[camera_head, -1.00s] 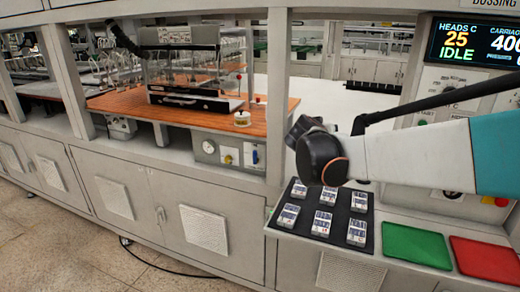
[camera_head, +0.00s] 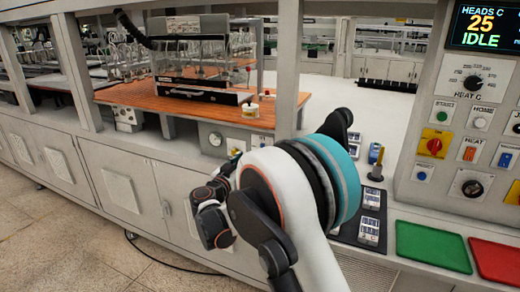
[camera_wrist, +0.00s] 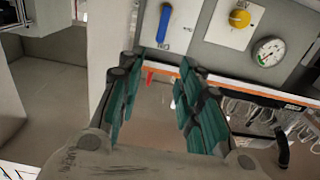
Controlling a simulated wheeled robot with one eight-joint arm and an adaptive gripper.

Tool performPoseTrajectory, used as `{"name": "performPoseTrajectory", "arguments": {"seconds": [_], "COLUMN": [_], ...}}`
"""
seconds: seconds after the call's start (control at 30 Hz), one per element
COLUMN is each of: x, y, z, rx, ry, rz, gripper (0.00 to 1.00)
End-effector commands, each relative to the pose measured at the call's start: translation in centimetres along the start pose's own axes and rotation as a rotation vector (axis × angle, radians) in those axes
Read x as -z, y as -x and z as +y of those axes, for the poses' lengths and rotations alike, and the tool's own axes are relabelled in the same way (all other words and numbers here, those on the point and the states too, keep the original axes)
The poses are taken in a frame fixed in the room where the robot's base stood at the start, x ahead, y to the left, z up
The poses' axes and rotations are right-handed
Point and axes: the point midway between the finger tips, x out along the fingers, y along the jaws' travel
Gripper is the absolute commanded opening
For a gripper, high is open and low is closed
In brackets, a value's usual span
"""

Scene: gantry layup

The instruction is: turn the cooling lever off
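The blue lever (camera_wrist: 164,24) sits on a white plate on the grey control panel. In the wrist view it is near the top, left of the yellow knob, its handle close to vertical in the picture. My gripper (camera_wrist: 160,88) is open with teal finger pads apart and nothing between them. The lever lies beyond the fingertips, apart from them, near the left finger. In the head view my arm and wrist cover part of this panel, and I cannot make out the lever there.
A yellow knob (camera_wrist: 240,17) and a round gauge (camera_wrist: 269,51) share the panel. An orange-edged worktop (camera_head: 180,100) is above it. A dark tray (camera_head: 346,231) with small parts and green (camera_head: 432,246) and red (camera_head: 497,259) mats lie to the right.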

Motion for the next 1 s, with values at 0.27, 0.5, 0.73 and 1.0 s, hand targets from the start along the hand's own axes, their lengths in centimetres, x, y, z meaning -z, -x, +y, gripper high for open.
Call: {"name": "performPoseTrajectory", "arguments": {"seconds": [0.27,0.5,0.73,1.0], "x": [-0.3,-0.3,-0.1,0.0], "y": [-5.2,-9.7,-12.3,-12.9], "z": [0.2,0.1,0.1,0.1], "rx": [-0.004,-0.002,-0.001,0.000], "ry": [0.001,0.002,0.002,0.002], "rz": [-0.001,-0.002,-0.002,-0.002], "gripper": [0.33,0.33,0.33,0.33]}}
